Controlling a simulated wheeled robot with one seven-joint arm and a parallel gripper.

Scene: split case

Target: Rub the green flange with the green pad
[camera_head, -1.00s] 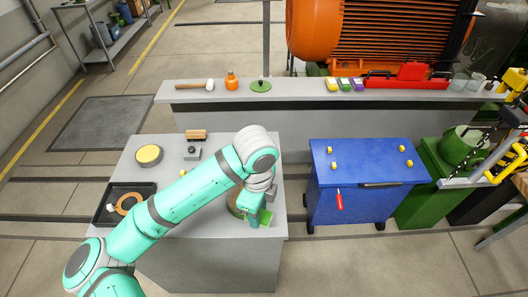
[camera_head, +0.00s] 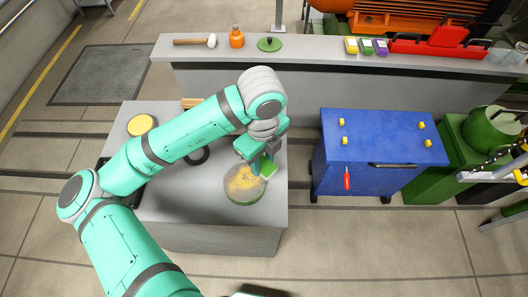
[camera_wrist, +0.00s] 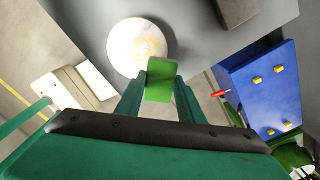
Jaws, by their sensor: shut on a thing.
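My gripper (camera_head: 262,155) is shut on the green pad (camera_head: 269,169), a small bright green block. The pad also shows between the fingers in the wrist view (camera_wrist: 160,80). A round flange (camera_head: 243,186) with a green side and a yellow-brown stained top lies on the grey bench. In the wrist view the flange (camera_wrist: 136,45) looks pale with a yellowish patch. The pad overlaps the flange's edge in both views; I cannot tell whether they touch. The flange's far right edge is partly hidden by the pad.
A yellow-topped round tin (camera_head: 142,125) and a dark ring (camera_head: 197,156) are on the grey bench (camera_head: 265,220). A ledge (camera_head: 320,52) behind holds a hammer (camera_head: 195,42), an orange bottle (camera_head: 236,37) and a green knobbed disc (camera_head: 269,44). A blue cart (camera_head: 378,150) stands right.

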